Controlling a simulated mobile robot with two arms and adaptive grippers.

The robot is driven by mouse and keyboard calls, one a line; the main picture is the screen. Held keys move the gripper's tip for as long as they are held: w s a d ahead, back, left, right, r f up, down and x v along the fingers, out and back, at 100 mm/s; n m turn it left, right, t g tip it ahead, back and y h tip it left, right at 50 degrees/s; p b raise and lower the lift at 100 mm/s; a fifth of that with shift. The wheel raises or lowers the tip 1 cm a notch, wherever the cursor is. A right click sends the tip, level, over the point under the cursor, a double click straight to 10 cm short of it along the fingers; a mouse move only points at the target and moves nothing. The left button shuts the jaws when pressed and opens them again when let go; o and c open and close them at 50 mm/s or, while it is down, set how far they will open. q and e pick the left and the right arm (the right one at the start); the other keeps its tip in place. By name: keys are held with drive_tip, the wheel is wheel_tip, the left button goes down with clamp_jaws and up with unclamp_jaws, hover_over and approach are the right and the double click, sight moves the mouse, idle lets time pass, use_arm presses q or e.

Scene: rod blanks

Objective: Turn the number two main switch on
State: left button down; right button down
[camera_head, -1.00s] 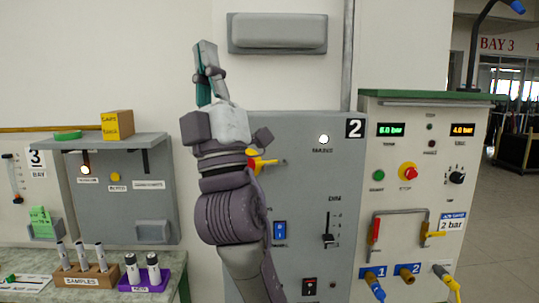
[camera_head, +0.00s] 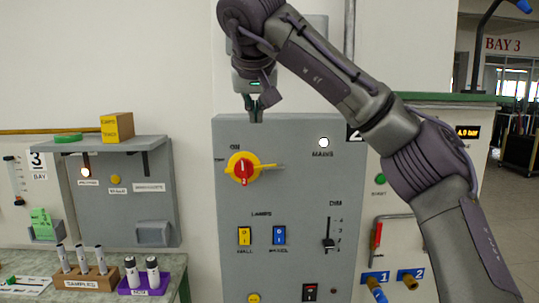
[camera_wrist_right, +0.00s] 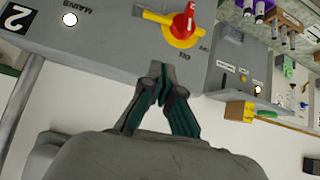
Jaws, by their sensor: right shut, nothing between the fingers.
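The main switch (camera_head: 242,169) on the grey panel marked 2 has a red handle on a yellow disc, with a small strip sticking out to its right. The red handle looks upright, with the label ON above it. It also shows in the right wrist view (camera_wrist_right: 183,22). The round mains lamp (camera_head: 323,142) to its right is lit white. My right gripper (camera_head: 255,110) points down at the panel's top edge, above the switch and apart from it. Its fingers are together and empty in the right wrist view (camera_wrist_right: 159,72). My left gripper is not in view.
Lamp switches (camera_head: 279,235) and a dimmer slider (camera_head: 328,240) sit lower on the panel. A shelf with a yellow box (camera_head: 117,126) is at left. My right arm covers part of the pressure cabinet (camera_head: 400,205) at right.

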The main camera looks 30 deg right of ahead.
drive_tip(key=d, duration=0.2)
drive_tip(key=p, duration=0.3)
hover_over(268, 163)
drive_tip(key=s+a, duration=0.2)
drive_tip(key=shift+h, duration=0.3)
wheel_tip(268, 163, down, 7)
drive_tip(key=shift+d+r, duration=0.1)
drive_tip(key=shift+d, duration=0.05)
wheel_tip(268, 163, down, 2)
drive_tip(key=shift+s+f, duration=0.15)
drive_tip(key=shift+f, duration=0.05)
drive_tip(key=shift+f+p, duration=0.35)
drive_tip(key=shift+f, duration=0.4)
